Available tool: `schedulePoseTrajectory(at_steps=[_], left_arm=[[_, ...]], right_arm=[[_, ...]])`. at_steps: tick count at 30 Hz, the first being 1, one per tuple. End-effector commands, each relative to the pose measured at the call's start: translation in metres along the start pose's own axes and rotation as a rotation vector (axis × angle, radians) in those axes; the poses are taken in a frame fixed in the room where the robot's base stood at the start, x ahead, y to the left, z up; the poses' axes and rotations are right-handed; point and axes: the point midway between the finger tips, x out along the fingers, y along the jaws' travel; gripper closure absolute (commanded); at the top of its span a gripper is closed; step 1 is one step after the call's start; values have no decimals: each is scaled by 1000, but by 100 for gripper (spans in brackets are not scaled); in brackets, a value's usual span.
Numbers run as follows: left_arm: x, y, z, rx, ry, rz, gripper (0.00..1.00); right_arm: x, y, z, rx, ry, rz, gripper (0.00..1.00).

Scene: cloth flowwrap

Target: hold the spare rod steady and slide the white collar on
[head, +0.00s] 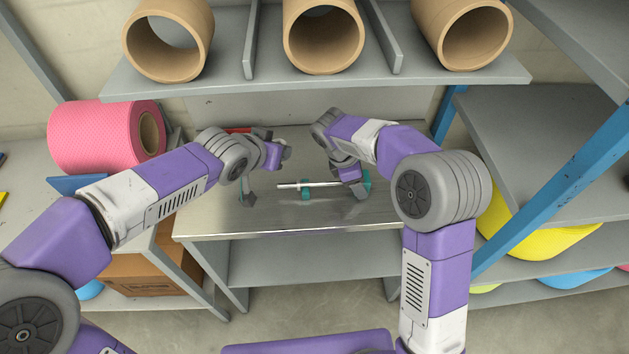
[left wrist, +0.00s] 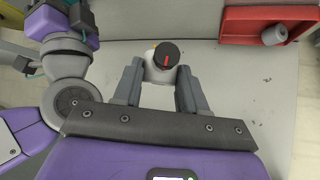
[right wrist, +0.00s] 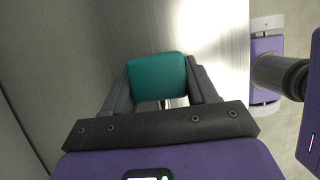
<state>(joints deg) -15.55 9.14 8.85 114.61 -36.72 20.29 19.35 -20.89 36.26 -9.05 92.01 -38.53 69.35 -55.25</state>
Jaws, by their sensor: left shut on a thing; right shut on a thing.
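The spare rod (head: 292,185) is a thin silver bar lying level just above the table, with a teal block (head: 305,189) along it and a teal end piece (head: 367,180) at right. My right gripper (head: 355,187) is shut on the rod's teal end, which shows between the fingers in the right wrist view (right wrist: 155,78). My left gripper (head: 284,156) is behind and left of the rod. In the left wrist view it is shut on the white collar (left wrist: 157,68), whose dark round face has a red mark. The collar is hidden in the head view; it appears apart from the rod.
A red tray (left wrist: 262,24) with a grey cylinder (left wrist: 274,34) lies at the back of the metal table (head: 300,222). A small grey upright piece (head: 247,190) shows left of the rod. A shelf with cardboard tubes (head: 323,35) overhangs the back. The front table strip is clear.

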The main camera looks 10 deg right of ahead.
Motion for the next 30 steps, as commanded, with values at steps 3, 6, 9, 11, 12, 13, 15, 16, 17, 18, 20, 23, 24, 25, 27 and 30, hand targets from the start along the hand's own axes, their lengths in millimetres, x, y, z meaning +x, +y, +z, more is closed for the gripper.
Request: schedulePoseTrajectory(at_steps=[3, 6, 9, 11, 12, 13, 15, 16, 17, 18, 20, 23, 24, 25, 27, 30], left_arm=[[0, 0, 0, 0, 1, 0, 90], [0, 0, 0, 0, 1, 0, 90], [0, 0, 0, 0, 1, 0, 90], [0, 0, 0, 0, 1, 0, 90], [0, 0, 0, 0, 1, 0, 90], [0, 0, 0, 0, 1, 0, 90], [0, 0, 0, 0, 1, 0, 90], [0, 0, 0, 0, 1, 0, 90], [0, 0, 0, 0, 1, 0, 90], [0, 0, 0, 0, 1, 0, 90], [0, 0, 0, 0, 1, 0, 90], [0, 0, 0, 0, 1, 0, 90], [0, 0, 0, 0, 1, 0, 63], [0, 0, 0, 0, 1, 0, 68], [0, 0, 0, 0, 1, 0, 79], [0, 0, 0, 0, 1, 0, 88]], right_arm=[[0, 0, 0, 0, 0, 1, 88], [0, 0, 0, 0, 0, 1, 88], [0, 0, 0, 0, 1, 1, 88], [0, 0, 0, 0, 1, 1, 88], [0, 0, 0, 0, 1, 1, 88], [0, 0, 0, 0, 1, 1, 88], [0, 0, 0, 1, 1, 1, 88], [0, 0, 0, 1, 1, 1, 88], [0, 0, 0, 1, 1, 1, 88], [-1, 0, 0, 1, 1, 1, 88], [-1, 0, 0, 1, 1, 1, 88], [-1, 0, 0, 1, 1, 1, 88], [-1, 0, 0, 1, 1, 1, 88], [-1, 0, 0, 1, 1, 1, 88], [-1, 0, 0, 1, 1, 1, 88], [-1, 0, 0, 1, 1, 1, 88]])
